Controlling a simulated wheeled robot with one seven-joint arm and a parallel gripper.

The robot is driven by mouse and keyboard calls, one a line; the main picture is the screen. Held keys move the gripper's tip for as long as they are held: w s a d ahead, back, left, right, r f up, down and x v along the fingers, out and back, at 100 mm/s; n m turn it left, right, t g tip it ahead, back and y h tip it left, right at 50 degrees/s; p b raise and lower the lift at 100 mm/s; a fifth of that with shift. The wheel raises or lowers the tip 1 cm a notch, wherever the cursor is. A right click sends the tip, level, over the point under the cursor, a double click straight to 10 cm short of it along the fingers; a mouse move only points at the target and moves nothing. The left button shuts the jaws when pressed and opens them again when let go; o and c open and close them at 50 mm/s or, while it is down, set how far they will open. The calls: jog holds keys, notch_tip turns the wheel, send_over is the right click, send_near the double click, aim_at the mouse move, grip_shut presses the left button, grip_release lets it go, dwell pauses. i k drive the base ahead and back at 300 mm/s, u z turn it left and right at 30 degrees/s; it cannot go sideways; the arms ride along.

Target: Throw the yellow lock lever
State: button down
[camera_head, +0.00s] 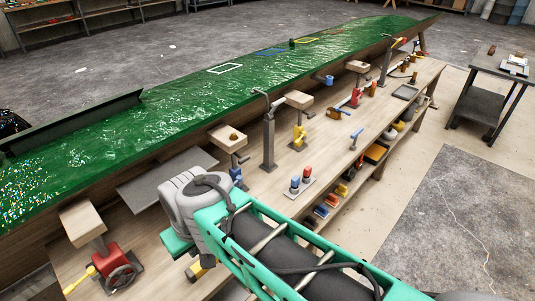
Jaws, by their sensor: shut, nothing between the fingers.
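A yellow lever (79,281) with a rounded end sticks out at the lower left, beside a red handwheel unit (118,272) on the wooden bench. A second yellow fitting (299,136) stands farther back on the bench, below a wooden block. I cannot tell from this view which one is the lock lever. My arm, teal and grey, reaches in from the lower right and ends over the near part of the bench. My gripper's fingers do not show; they are hidden behind or below the arm. No contact with either yellow part is visible.
The long green hull mould (200,105) runs along the bench's far side. A grey post (268,140), wooden blocks and a small plate with red and blue knobs (294,187) stand on the bench. A dark side table (490,90) is at the right. The floor in front is clear.

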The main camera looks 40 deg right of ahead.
aim_at(91, 271)
jog(key=z, duration=0.65)
jog(key=k, duration=0.4)
jog(key=z, duration=0.2)
jog(key=i, duration=0.5)
jog(key=u, duration=1.7)
jog(key=k, duration=0.5)
jog(key=u, duration=0.9)
jog(key=i, duration=0.8)
jog(key=u, duration=0.1)
